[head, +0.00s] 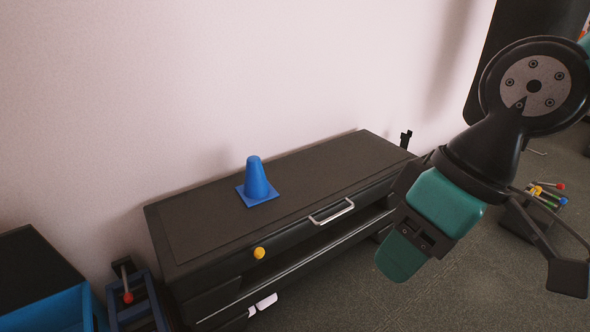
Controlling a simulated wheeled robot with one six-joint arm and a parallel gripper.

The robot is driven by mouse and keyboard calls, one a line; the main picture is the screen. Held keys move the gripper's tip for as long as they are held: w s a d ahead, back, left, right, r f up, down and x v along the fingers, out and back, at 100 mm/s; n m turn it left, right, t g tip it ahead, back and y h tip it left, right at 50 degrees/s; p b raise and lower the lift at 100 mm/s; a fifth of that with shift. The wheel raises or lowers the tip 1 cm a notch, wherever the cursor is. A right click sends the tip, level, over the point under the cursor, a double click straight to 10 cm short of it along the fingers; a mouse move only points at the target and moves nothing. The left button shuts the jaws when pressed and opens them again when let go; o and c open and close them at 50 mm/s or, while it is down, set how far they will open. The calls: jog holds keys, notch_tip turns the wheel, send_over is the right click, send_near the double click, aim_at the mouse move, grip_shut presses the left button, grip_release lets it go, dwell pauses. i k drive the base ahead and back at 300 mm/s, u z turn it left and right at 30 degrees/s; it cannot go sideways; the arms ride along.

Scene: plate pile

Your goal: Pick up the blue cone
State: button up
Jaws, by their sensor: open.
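The blue cone (256,180) stands upright on its square base on top of a low dark cabinet (340,162), near its middle. Its front side is unobstructed. My gripper (415,225), black with teal parts, is in the air to the right of the cone, in front of the cabinet's right end. It is open, clear of the cone, and I see nothing held in it. The exact finger gap is hard to make out from this angle.
A pale wall stands close behind the cabinet. The cabinet front has a silver handle (331,212) and a yellow knob (259,253). A blue bin (62,312) and a dark blue rack (135,312) stand at lower left. The cabinet top around the cone is clear.

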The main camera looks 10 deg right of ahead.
aim_at(256, 190)
jog(key=i, duration=0.65)
jog(key=u, duration=0.85)
jog(key=i, duration=0.45)
jog(key=u, duration=0.5)
